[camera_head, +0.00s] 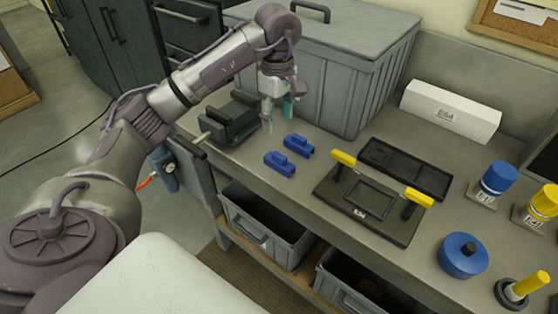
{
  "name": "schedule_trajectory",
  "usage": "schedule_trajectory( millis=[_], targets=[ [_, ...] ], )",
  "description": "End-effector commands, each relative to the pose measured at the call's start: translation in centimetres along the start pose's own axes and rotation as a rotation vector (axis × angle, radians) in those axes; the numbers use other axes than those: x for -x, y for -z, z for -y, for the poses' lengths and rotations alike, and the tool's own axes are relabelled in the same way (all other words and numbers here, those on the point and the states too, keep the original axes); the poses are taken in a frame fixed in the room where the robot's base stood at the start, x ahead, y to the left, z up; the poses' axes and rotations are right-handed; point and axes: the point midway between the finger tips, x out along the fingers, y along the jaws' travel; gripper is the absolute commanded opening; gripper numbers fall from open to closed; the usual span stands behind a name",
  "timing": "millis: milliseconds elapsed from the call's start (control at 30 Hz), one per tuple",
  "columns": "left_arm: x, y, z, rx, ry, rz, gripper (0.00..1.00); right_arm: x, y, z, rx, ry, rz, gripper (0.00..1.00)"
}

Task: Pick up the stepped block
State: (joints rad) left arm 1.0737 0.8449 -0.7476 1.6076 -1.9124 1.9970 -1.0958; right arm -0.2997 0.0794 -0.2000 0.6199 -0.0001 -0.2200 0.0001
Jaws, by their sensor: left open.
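Two small blue blocks with a raised step on top lie on the grey bench. One stepped block (279,165) is nearer the front edge and the other stepped block (299,146) is just behind it to the right. I cannot tell which one the task means. My left gripper (268,124) points down above the bench, to the left of and behind both blocks. It is open and apart from them. A small teal piece (287,107) shows beside its fingers; I cannot tell whether it is part of the gripper. My right gripper is out of view.
A dark vise (230,122) stands left of my gripper. A large grey lidded bin (340,75) stands behind. A black plate with yellow handles (366,208) and a dark tray (405,167) lie to the right.

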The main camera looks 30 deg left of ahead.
Motion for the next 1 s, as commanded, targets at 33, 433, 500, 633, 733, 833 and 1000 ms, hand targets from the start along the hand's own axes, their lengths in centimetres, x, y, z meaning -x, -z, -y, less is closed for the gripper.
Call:
schedule_trajectory(
  millis=[33,433,500,633,733,833,1000],
  targets=[
    [-0.7,0.1,0.1,0.0,0.008,-0.003,0.61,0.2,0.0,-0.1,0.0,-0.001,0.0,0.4],
    [-7.5,-0.2,0.1,-0.002,0.005,0.003,0.61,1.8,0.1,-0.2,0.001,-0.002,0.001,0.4],
    [-8.0,-0.2,0.1,-0.001,0.003,0.002,0.61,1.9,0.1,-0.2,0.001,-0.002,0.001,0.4],
    [-8.8,-0.3,0.2,-0.001,0.007,0.004,0.61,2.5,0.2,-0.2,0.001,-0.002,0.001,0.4],
    [-10.1,-0.6,0.3,-0.002,0.008,0.006,0.61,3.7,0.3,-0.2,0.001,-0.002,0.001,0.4],
    [-11.8,-0.7,0.4,0.0,0.006,0.005,0.61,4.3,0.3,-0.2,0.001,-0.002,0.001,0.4],
    [-13.3,-0.6,0.3,-0.002,0.003,0.003,0.61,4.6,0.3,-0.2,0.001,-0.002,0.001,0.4]
  ],
)
